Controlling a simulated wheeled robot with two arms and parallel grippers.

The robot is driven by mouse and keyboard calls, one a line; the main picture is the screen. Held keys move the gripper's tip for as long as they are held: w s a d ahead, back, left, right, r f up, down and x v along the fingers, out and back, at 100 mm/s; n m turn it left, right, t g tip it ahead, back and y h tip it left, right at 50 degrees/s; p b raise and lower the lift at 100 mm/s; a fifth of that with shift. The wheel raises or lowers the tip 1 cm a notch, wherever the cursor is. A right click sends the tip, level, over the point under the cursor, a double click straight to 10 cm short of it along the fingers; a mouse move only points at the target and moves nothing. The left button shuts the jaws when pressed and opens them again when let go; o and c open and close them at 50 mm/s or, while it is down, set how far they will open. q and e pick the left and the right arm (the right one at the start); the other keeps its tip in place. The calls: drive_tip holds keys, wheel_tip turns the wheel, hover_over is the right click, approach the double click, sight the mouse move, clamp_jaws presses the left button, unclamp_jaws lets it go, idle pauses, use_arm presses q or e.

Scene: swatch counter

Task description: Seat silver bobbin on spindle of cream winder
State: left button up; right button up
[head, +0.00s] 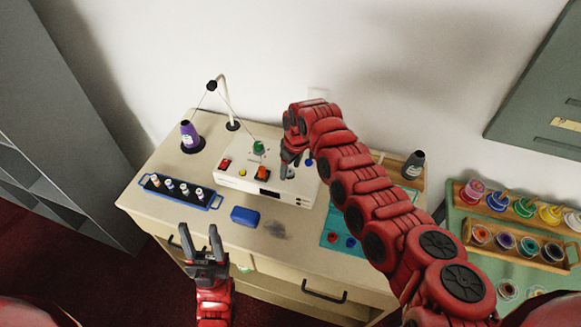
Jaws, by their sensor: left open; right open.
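The gripper and arm hide part of that area, so I cannot make out the spindle clearly. Several small pale bobbins stand in a dark blue rack (216,202) at the left; I cannot tell which one is silver. My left gripper (201,238) is open and empty, in front of the counter edge.
A purple thread cone (189,134) and a thin white thread arm (222,93) stand behind the rack. A blue block (245,216) lies in front of the winder. A teal mat (338,239) and a dark cone (413,165) are at the right.

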wheel_tip(320, 180, up, 17)
drive_tip(key=s+d+b, duration=0.1)
drive_tip(key=d+b, duration=0.1)
drive_tip(key=b, duration=0.3)
drive_tip(key=shift+s, duration=0.35)
idle(0.3)
